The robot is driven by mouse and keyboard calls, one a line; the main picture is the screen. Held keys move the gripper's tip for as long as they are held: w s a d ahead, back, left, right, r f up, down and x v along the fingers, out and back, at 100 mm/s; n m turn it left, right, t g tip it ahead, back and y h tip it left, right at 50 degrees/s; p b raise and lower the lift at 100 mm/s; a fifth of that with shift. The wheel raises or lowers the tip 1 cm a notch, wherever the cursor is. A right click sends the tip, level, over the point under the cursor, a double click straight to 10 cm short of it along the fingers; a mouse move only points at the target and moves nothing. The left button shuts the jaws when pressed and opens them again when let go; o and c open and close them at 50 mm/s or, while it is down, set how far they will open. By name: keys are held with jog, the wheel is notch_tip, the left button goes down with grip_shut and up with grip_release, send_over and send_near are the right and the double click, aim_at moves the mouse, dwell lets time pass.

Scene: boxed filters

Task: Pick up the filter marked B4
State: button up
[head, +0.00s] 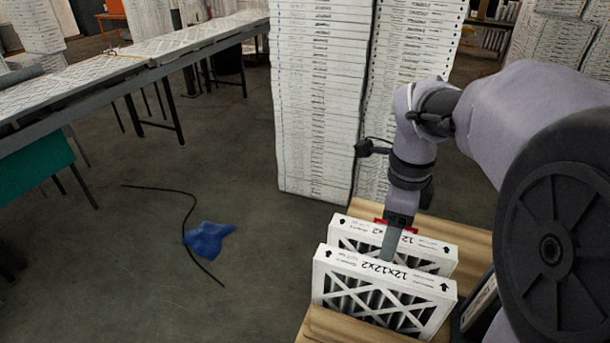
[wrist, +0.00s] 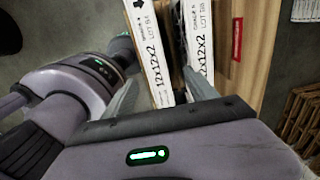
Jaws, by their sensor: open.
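Two white-framed filters marked 12x12x2 stand upright side by side on a wooden surface: a front filter (head: 385,290) and a rear filter (head: 434,252).
Tall stacks of filter boxes (head: 315,100) stand just behind the wooden surface (head: 475,240). A long conveyor (head: 120,75) runs along the left. A blue cloth (head: 208,240) and a black cable (head: 193,212) lie on the floor. A red mark (wrist: 237,38) shows on the wood.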

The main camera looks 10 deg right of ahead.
jog(key=b, duration=0.2)
send_over(381, 286)
jog(key=w+d, duration=0.2)
notch_tip(381, 286, down, 8)
jog(key=shift+d+r, duration=0.1)
jog(key=shift+r, duration=0.1)
jog(key=f, duration=0.3)
jog(key=f+b, duration=0.1)
jog(key=f, duration=0.2)
jog(key=a+f+b, duration=0.1)
jog(key=f, duration=0.2)
jog(key=shift+s, duration=0.15)
jog(key=shift+f, duration=0.35)
jog(key=shift+r, duration=0.1)
grip_shut()
